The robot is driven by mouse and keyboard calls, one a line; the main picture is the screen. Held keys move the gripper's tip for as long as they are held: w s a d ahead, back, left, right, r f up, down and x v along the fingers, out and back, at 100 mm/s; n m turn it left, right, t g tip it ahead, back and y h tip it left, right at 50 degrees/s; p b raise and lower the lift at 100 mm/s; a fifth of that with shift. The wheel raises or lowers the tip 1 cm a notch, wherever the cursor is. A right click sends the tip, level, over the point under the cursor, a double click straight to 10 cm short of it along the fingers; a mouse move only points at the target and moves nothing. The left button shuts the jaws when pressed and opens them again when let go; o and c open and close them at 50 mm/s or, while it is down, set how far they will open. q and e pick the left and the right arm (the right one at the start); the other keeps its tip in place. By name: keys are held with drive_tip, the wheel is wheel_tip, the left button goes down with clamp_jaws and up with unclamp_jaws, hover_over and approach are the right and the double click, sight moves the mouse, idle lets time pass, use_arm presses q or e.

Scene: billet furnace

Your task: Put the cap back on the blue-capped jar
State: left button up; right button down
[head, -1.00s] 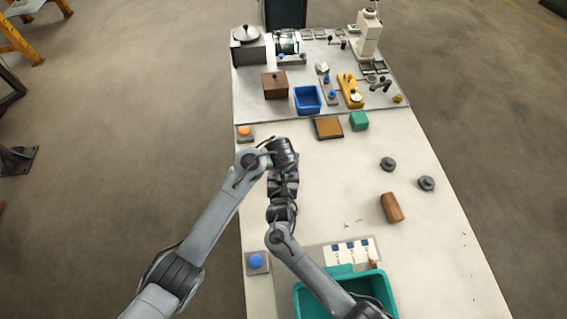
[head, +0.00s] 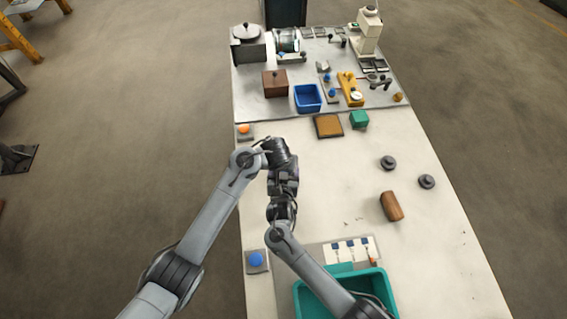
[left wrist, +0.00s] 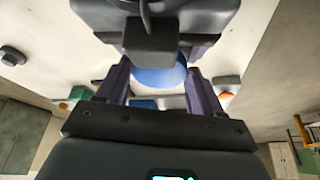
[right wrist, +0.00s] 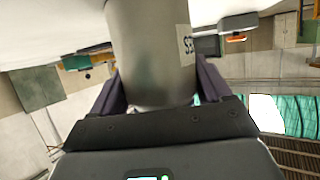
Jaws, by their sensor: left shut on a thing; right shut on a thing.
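My left gripper (left wrist: 158,82) is shut on the blue cap (left wrist: 160,76), which shows as a blue disc between its fingers in the left wrist view. My right gripper (right wrist: 152,88) is shut on the grey metal jar (right wrist: 145,50); its side bears a pale label. In the head view both hands meet, one above the other, over the left part of the table (head: 330,190). They hide the jar and cap there. I cannot tell whether the cap touches the jar's mouth.
A teal bin (head: 337,270) stands at the front. A blue button (head: 256,260) and an orange button (head: 245,130) sit along the left edge. A brown block (head: 391,206) and two dark knobs (head: 388,162) lie to the right. Equipment and a blue tray (head: 307,98) fill the back.

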use_arm(q)
drive_tip(key=shift+m+h, duration=0.3)
drive_tip(key=shift+m, duration=0.5)
drive_tip(key=o, duration=1.1)
drive_tip(key=shift+a, duration=0.1)
drive_tip(key=shift+r, duration=0.1)
drive_tip(key=shift+r, duration=2.2)
